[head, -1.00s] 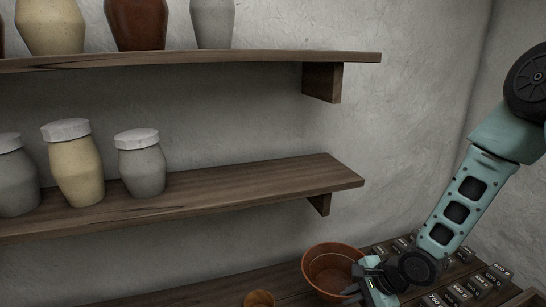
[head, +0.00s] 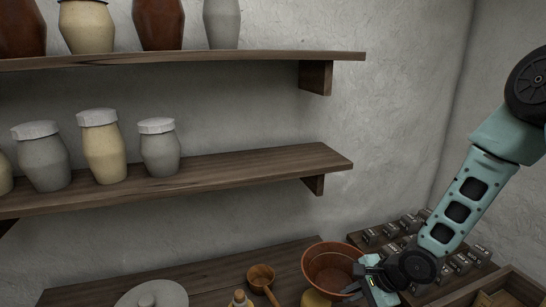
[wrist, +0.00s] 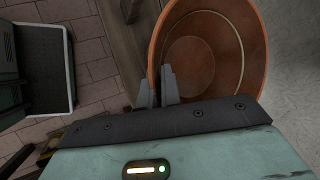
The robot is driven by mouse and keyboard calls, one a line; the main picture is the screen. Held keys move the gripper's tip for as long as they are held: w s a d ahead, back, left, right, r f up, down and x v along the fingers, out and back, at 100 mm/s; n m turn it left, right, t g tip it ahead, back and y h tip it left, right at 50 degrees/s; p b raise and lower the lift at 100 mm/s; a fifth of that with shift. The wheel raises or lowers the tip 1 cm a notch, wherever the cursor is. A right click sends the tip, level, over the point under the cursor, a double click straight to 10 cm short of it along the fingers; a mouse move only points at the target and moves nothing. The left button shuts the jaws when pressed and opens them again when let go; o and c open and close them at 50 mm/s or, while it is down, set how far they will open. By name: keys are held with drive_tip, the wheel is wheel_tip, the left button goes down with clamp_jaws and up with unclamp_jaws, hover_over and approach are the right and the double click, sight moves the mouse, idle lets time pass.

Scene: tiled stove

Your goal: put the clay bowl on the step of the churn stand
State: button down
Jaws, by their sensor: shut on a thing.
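The clay bowl (head: 328,260) is a reddish-brown, open, wide-rimmed bowl near the bottom of the head view, right of the middle. My gripper (head: 362,284) is shut on its near right rim. In the wrist view the bowl (wrist: 205,55) fills the upper right, and its wall passes at the fingers of my gripper (wrist: 157,88). The bowl looks empty and appears held above the bench, though its underside is hidden. I cannot pick out the churn stand or its step in either view.
A wooden bench (head: 215,275) below bears a wooden ladle (head: 261,277), a grey lid (head: 150,297) and a corked bottle (head: 240,299). Dark labelled blocks (head: 375,236) lie right of the bowl. Shelves of jars (head: 104,148) hang left. The wrist view shows tiled floor (wrist: 95,60).

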drive_tip(key=shift+w+d+f+n+g+y, duration=0.15)
drive_tip(key=shift+w+d+f+n+g, duration=0.2)
drive_tip(key=shift+w+n, duration=0.25)
drive_tip(key=shift+w+d+f+n+g+y, duration=0.15)
drive_tip(key=shift+w+d+f+n+g, duration=0.15)
drive_tip(key=shift+w+d+n, duration=0.25)
drive_tip(key=shift+d+f+n+g, duration=0.6)
drive_tip(key=shift+n+g, duration=0.05)
drive_tip(key=shift+n, duration=0.5)
drive_tip(key=s+d+f+n+g, duration=0.2)
drive_tip(key=s+d+n+g, duration=0.35)
drive_tip(key=d+n, duration=0.4)
wheel_tip(320, 180, down, 6)
drive_tip(key=s+d+m+b, duration=0.1)
drive_tip(key=b, duration=0.5)
drive_tip(key=shift+d, duration=0.15)
drive_tip(key=shift+r+t+h, duration=0.15)
drive_tip(key=shift+t+h, duration=0.2)
drive_tip(key=shift+h, duration=0.05)
